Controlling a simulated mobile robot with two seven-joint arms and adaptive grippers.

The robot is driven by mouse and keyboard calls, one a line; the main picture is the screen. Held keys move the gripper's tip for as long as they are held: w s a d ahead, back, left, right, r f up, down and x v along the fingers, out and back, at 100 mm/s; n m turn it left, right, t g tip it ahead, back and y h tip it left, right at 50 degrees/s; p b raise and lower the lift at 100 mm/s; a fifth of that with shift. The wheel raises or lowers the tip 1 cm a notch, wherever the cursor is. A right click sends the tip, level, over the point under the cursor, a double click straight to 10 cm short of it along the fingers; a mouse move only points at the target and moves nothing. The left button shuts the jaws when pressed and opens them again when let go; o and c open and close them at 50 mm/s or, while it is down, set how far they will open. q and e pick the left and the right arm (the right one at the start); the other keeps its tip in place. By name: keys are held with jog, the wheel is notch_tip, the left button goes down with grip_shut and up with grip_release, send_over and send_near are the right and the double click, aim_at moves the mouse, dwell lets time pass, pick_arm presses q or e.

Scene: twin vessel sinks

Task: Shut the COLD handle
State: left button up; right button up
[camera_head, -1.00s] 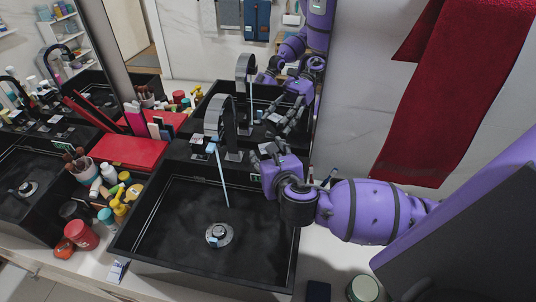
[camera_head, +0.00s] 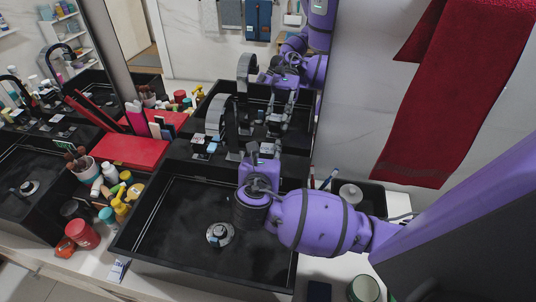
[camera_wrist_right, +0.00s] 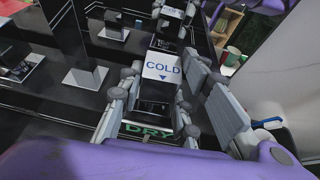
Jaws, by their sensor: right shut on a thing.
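The COLD handle (camera_wrist_right: 162,68) is a dark lever with a white plate lettered COLD in blue, in the right wrist view. It sits between the fingers of my right gripper (camera_wrist_right: 158,92), which is shut on it. In the head view my right gripper (camera_head: 252,150) is at the back edge of the right basin, just right of the grey arched faucet (camera_head: 215,115), and the handle is largely hidden. No water stream shows below the spout. My left gripper is not in view.
The right black basin (camera_head: 150,215) is in front of the faucet, with a round drain (camera_head: 220,234). Bottles, a brush cup (camera_head: 82,170) and a red box (camera_head: 130,150) crowd its left. A green DRY label (camera_wrist_right: 148,132) is below the handle. A red towel (camera_head: 450,100) hangs right.

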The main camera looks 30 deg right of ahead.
jog(key=shift+m+g+h, duration=0.3)
jog(key=shift+m+h, duration=0.1)
jog(key=o, duration=1.2)
jog(key=shift+c, duration=0.2)
jog(key=v, duration=1.2)
